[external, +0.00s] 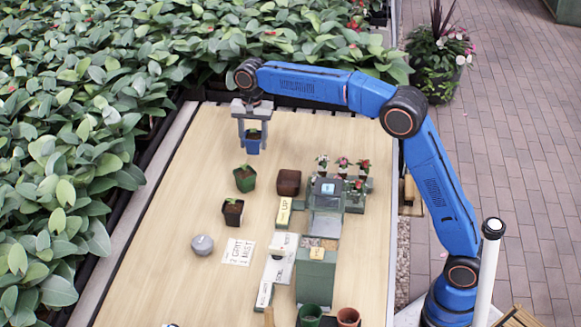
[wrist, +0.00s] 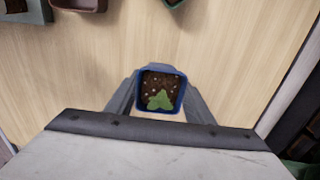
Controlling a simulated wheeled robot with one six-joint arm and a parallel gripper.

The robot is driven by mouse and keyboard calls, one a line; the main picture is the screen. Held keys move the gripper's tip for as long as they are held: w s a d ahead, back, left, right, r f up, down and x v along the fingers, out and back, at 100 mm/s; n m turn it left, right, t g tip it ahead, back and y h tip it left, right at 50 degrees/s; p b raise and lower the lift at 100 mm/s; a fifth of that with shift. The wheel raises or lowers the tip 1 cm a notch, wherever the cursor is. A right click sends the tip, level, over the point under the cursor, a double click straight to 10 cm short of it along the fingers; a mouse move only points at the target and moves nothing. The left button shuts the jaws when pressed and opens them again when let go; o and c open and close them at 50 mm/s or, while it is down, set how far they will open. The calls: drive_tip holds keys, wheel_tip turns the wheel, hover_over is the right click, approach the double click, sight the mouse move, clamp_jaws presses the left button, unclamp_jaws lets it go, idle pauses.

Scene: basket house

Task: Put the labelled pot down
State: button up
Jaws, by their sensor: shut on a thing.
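The pot in my gripper is a small blue square pot (external: 253,147) with dark soil and a green seedling. It also shows in the wrist view (wrist: 161,92), seen from above between the two grey fingers. My gripper (external: 252,138) is shut on this pot at the far end of the wooden table (external: 190,150). I cannot tell whether the pot's base touches the table. No label on it is readable. A green pot (external: 245,180) and a dark pot (external: 233,213), both with seedlings, stand nearer on the table.
A brown pot (external: 289,183) stands right of the green pot. A labelled machine (external: 326,206) and flowers stand to the right. A grey round object (external: 202,244) and a lettered card (external: 239,252) lie nearer. Dense plants border the left and far edges. Wood around the gripper is clear.

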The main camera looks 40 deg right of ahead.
sight(253, 150)
drive_tip(key=shift+f, duration=2.15)
drive_tip(key=shift+f, duration=0.1)
drive_tip(key=o, duration=1.2)
drive_tip(key=shift+c, duration=0.2)
wheel_tip(253, 150, up, 12)
drive_tip(key=shift+f, duration=0.25)
drive_tip(key=shift+r, duration=0.35)
drive_tip(key=shift+d, duration=0.1)
